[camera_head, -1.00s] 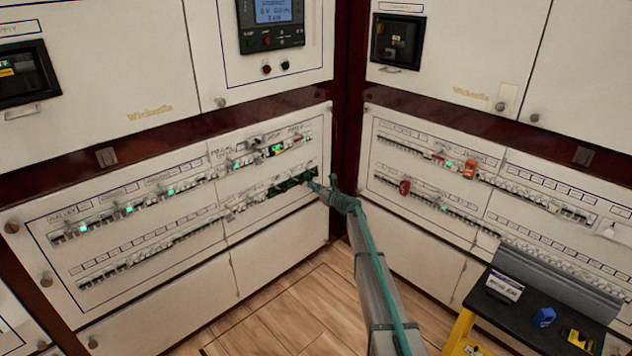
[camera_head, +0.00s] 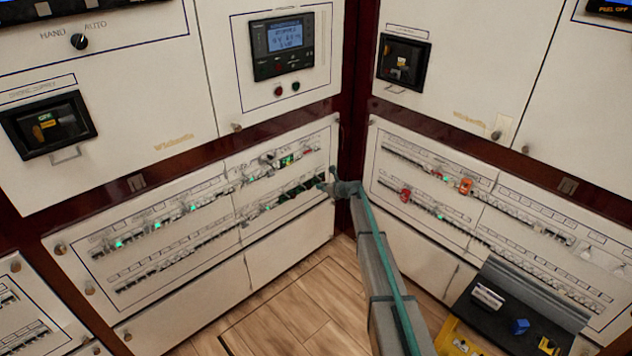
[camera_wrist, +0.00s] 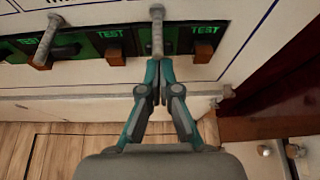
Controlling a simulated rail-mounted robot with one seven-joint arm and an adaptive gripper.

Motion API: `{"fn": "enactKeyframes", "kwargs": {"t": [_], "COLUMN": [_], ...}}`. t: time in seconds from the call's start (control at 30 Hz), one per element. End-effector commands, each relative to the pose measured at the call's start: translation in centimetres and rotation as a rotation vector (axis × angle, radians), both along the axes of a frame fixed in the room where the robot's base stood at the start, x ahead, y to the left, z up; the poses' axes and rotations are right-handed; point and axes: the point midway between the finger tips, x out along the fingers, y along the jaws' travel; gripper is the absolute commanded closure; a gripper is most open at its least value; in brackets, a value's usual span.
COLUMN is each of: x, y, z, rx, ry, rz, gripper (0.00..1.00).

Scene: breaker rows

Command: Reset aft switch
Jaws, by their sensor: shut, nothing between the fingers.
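A row of dark switch modules with green TEST lettering (camera_wrist: 108,36) and small brown buttons runs across the top of the wrist view. Two grey levers stick out from the row, one at the left (camera_wrist: 46,42) and one in the middle (camera_wrist: 157,30). My gripper (camera_wrist: 158,68) is shut and empty, its tips just below the middle lever; I cannot tell whether they touch. In the head view my gripper (camera_head: 325,185) is at the right end of the lower breaker row (camera_head: 290,192) on the left panel. I cannot read which switch is aft.
A right-hand panel with breaker rows (camera_head: 470,215) meets the left panel at a dark red corner post. A black-topped stand (camera_head: 462,315) with a blue item (camera_head: 521,326) is at lower right. Wooden floor (camera_head: 300,310) lies clear below the left panel.

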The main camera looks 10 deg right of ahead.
Motion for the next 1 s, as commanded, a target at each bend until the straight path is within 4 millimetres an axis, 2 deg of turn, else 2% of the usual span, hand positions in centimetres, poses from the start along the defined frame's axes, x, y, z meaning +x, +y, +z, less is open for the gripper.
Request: {"fn": "enactKeyframes", "kwargs": {"t": [0.23,0.63,1.0], "x": [0.0,0.0,0.1], "y": [0.1,0.1,0.1], "z": [-0.2,1.3,1.5], "rx": [0.000,0.001,0.002], "ry": [-0.001,-0.002,-0.002], "rz": [0.001,0.001,0.001], "gripper": [1.00,1.00,1.00]}}
